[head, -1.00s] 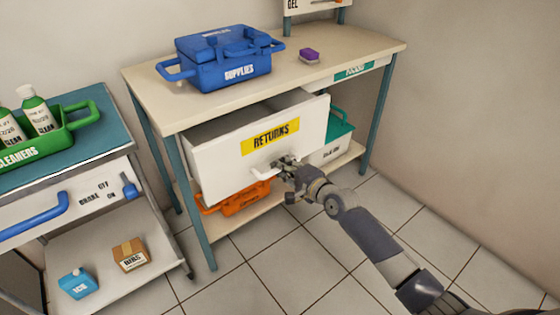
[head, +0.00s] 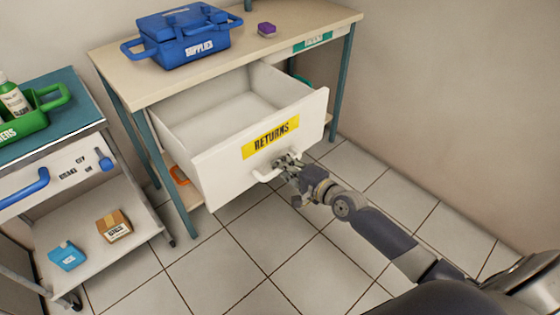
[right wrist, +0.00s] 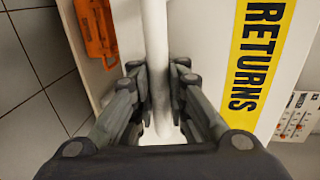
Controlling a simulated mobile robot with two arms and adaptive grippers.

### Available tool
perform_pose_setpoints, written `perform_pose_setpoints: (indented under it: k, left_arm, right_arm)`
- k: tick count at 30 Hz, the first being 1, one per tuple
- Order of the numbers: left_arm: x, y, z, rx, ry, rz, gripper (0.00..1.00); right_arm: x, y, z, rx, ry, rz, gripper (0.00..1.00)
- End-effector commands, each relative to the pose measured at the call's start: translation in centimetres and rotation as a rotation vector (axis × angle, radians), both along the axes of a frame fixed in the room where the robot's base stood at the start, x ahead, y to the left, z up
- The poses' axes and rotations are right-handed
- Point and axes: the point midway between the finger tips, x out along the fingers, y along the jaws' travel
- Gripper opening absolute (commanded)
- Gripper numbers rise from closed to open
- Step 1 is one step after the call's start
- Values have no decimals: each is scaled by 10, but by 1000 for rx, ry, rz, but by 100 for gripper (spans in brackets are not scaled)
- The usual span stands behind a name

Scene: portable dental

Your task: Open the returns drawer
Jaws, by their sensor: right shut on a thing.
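The white returns drawer (head: 222,162) with a yellow RETURNS label (head: 270,137) stands pulled well out of the beige-topped table in the head view. Its inside looks empty. My right gripper (head: 287,165) is at the white bar handle (head: 266,175) on the drawer front. In the right wrist view, the handle (right wrist: 157,60) runs between the two fingers, and the gripper (right wrist: 160,88) is shut on it. The label also shows there at the right (right wrist: 257,70). My left gripper is not in view.
A blue supplies case (head: 185,38) and a purple item (head: 267,29) sit on the table (head: 300,17). A cart with a green cleaners tray (head: 40,113) stands at the left. An orange item (head: 178,175) lies on the lower shelf. Tiled floor is clear in front.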

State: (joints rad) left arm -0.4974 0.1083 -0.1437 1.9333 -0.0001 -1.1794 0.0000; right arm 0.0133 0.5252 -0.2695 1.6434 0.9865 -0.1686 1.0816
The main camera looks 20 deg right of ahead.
Motion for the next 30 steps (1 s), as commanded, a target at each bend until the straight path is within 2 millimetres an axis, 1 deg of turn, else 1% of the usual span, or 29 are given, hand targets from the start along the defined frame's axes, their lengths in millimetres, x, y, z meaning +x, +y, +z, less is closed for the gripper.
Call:
perform_pose_setpoints:
  k: [9,10,11,12,13,24,26,30]
  left_arm:
    - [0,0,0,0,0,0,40]
    - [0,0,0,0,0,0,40]
    - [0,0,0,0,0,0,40]
    - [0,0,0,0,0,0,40]
    - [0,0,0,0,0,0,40]
    - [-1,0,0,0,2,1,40]
    - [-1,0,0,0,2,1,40]
    - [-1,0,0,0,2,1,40]
  right_arm:
    - [1,0,2,2,-5,-1,0]
    - [1,0,2,2,-5,-1,15]
    - [1,0,2,2,-5,-1,22]
    - [1,0,2,2,-5,-1,31]
    - [1,0,2,2,-5,-1,34]
    - [-2,-1,1,1,-2,0,34]
    - [-5,-2,2,0,-2,-1,34]
    - [-20,-7,3,0,1,0,34]
